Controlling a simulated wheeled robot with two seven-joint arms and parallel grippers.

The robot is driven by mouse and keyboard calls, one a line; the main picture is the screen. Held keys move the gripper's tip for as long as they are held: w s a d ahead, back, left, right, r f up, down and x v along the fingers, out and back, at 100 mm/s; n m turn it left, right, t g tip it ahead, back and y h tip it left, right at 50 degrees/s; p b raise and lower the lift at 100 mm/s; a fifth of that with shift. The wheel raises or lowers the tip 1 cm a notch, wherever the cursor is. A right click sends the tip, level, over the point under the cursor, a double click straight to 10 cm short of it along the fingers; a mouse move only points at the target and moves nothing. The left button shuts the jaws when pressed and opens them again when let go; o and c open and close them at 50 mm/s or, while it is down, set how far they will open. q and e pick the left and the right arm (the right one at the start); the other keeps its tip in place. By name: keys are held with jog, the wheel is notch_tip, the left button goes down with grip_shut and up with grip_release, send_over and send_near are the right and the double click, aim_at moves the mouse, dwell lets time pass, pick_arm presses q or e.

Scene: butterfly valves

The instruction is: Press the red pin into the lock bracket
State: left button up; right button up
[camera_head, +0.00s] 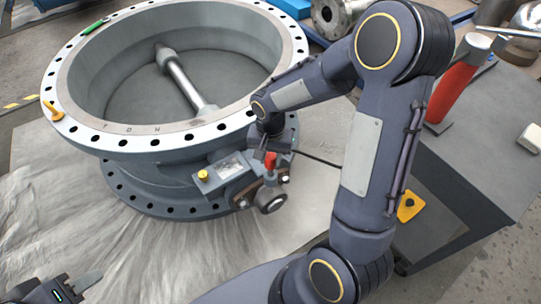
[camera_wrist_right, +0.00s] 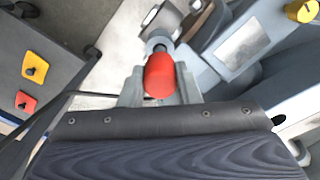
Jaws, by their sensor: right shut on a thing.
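The red pin (camera_head: 270,160) is at the side of the large grey butterfly valve (camera_head: 180,170). My right gripper (camera_head: 268,152) is shut on it from above. In the right wrist view the red pin (camera_wrist_right: 160,75) sits between the two grey fingers of my right gripper (camera_wrist_right: 159,88). What looks like the lock bracket (camera_head: 246,192) is at the pin's lower end, beside a round grey shaft end. How deep the pin sits in it is hidden. My left gripper (camera_head: 72,288) is at the bottom left corner, partly cut off, away from the valve.
A dark cart (camera_head: 500,150) stands on the right with a red-handled tool (camera_head: 455,90) on it. A yellow tag (camera_head: 408,207) lies on its lower part. An orange-yellow clip (camera_head: 52,110) and a green marker (camera_head: 95,26) are on the valve's flange.

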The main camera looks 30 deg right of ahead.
jog(key=shift+f+b, duration=1.75)
jog(key=shift+f, duration=0.45)
jog(key=o, duration=1)
jog(key=shift+o, duration=0.7)
jog(key=o, duration=0.4)
jog(key=shift+r, duration=0.1)
jog(key=shift+r+p, duration=2.55)
jog(key=shift+r, duration=0.35)
